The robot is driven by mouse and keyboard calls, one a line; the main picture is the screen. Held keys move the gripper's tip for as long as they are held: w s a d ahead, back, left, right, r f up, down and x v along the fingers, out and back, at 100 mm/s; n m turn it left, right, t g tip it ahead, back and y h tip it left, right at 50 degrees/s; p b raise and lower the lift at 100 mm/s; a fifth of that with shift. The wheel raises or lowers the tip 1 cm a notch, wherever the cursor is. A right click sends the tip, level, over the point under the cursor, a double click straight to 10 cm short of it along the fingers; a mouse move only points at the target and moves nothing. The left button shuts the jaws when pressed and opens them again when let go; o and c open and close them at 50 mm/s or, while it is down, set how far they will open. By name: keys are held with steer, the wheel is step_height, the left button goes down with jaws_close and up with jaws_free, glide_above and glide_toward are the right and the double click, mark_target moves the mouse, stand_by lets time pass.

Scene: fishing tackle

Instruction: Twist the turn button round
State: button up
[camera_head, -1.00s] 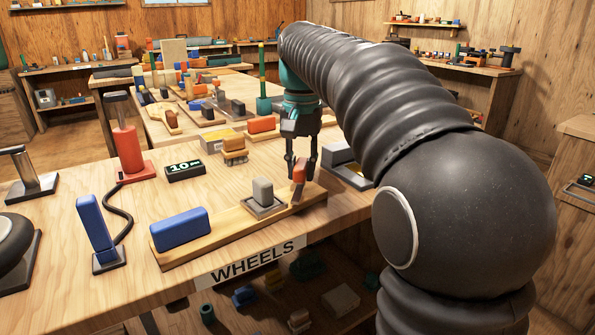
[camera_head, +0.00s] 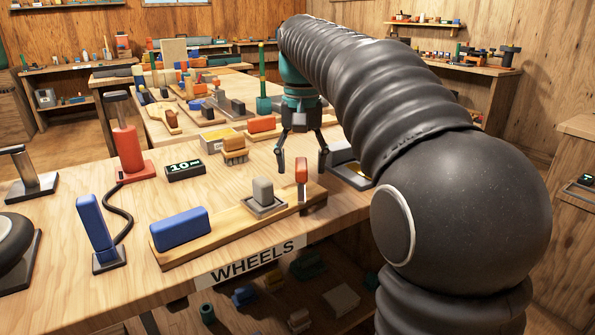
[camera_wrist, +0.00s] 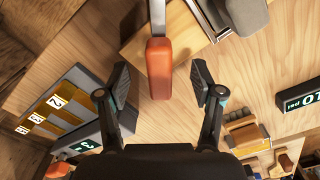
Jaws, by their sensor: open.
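The turn button (camera_head: 302,171) is a narrow bar with an orange-red end, at the right end of a wooden board on the near workbench. In the wrist view the orange end of the button (camera_wrist: 159,66) points toward my gripper, and its metal part runs back over the board. My gripper (camera_head: 302,162) is open wide and empty, just behind the button. In the wrist view the fingertips of my gripper (camera_wrist: 161,80) are on either side of the orange end, with clear gaps to both.
On the same board (camera_head: 232,232) stand a grey block on a metal plate (camera_head: 263,192) and a blue handle (camera_head: 179,229). A small brush (camera_head: 234,150) and a 10 display (camera_head: 185,170) are to the left.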

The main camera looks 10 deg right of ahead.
steer(key=shift+r, duration=3)
